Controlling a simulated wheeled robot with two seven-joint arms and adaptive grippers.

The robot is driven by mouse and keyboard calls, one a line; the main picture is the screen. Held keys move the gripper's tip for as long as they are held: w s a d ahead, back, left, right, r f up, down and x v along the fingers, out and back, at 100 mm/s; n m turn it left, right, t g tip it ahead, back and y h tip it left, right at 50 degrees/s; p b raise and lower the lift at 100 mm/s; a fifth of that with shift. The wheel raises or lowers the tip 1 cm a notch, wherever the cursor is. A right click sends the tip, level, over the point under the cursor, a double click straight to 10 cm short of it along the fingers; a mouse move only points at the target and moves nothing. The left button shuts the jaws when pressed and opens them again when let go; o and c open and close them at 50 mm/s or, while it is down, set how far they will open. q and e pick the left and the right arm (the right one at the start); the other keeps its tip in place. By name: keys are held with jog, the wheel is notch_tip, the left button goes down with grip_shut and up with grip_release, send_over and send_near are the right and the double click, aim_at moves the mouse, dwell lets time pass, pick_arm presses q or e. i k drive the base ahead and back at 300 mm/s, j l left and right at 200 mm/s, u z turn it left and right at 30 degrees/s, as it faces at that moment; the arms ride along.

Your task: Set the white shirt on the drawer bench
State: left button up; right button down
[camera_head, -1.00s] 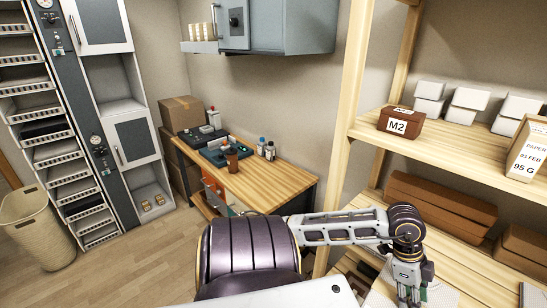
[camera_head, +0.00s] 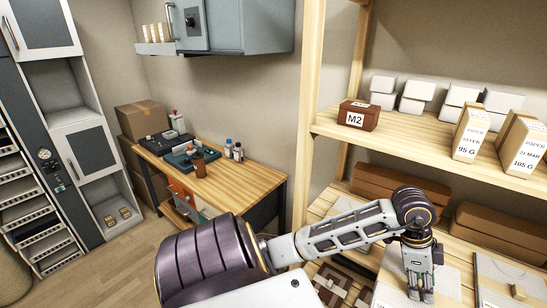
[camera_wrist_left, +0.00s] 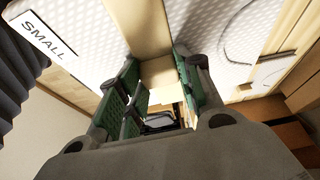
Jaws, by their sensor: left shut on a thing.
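The white shirt (camera_head: 452,281) appears as a flat white piece around my left gripper at the lower shelf in the head view. My left gripper (camera_head: 420,294) points down there, its fingertips against the white piece. In the left wrist view, white dotted surfaces, one labelled SMALL (camera_wrist_left: 95,22), lie on both sides of my green-padded fingers (camera_wrist_left: 157,78). The fingers are closed on the shirt, but the exact pinch is hard to see. My right gripper is out of view.
Another flat white pack (camera_head: 500,272) lies right of the gripper. The shelf post (camera_head: 318,110) and upper shelf board (camera_head: 425,150) stand close to my arm.

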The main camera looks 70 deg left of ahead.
aim_at(240, 186)
jog(key=u, duration=0.55)
jog(key=j+u, duration=0.1)
jog(key=u, duration=1)
jog(key=j+u, duration=0.1)
jog(key=u, duration=0.95)
jog(key=j+u, duration=0.1)
jog(key=u, duration=0.45)
jog(key=i+u, duration=0.1)
jog(key=u, duration=1)
